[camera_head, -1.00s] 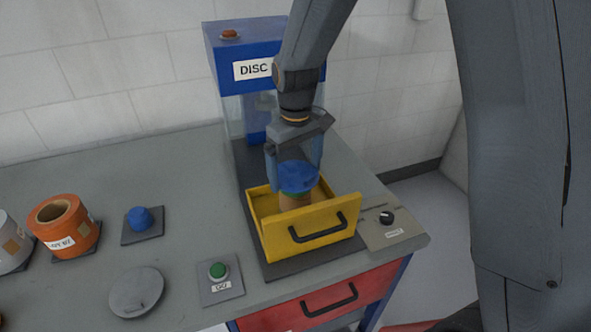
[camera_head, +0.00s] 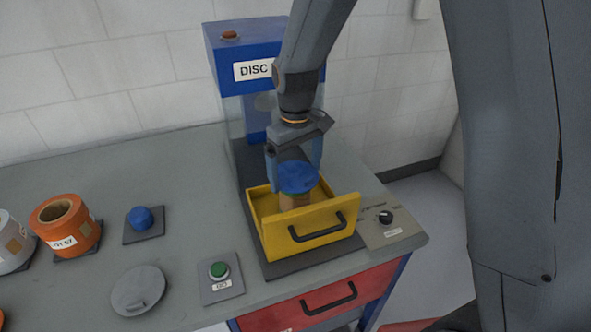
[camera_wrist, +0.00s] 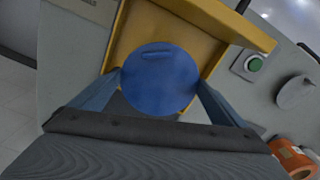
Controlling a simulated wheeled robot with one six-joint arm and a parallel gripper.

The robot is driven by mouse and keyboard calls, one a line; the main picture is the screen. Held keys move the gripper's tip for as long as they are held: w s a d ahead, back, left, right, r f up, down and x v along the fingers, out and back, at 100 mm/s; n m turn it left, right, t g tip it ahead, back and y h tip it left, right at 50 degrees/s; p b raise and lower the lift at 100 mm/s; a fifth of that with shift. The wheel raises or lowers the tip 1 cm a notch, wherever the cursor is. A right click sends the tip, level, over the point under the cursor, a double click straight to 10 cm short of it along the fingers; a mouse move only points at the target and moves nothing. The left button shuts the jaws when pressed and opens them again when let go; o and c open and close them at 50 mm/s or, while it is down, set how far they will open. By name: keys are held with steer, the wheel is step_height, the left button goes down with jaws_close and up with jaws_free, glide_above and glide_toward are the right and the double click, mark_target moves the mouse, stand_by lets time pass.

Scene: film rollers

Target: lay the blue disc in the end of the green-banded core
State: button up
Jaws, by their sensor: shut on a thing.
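My gripper (camera_head: 296,174) is shut on the blue disc (camera_head: 298,180), with a finger at either side of it. The disc also shows in the wrist view (camera_wrist: 160,80), its slotted face toward the camera. A tan core (camera_head: 294,202) with a green band (camera_head: 289,194) at its top stands in the yellow drawer (camera_head: 312,224). The disc is directly above the core's upper end and hides it. I cannot tell whether the disc touches the core or sits in it.
The drawer walls surround the core. A blue machine labelled DISC (camera_head: 235,50) stands behind. A green button (camera_head: 218,270), a grey lid (camera_head: 138,291), a blue knob (camera_head: 140,218) and an orange roll (camera_head: 75,238) are to the left. A dial (camera_head: 386,217) is at the right.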

stand_by(0.4)
steer(key=o, duration=0.7)
steer(key=shift+o, duration=0.2)
steer(key=shift+r, duration=0.1)
steer(key=shift+r+p, duration=2.75)
steer(key=shift+r, duration=0.7)
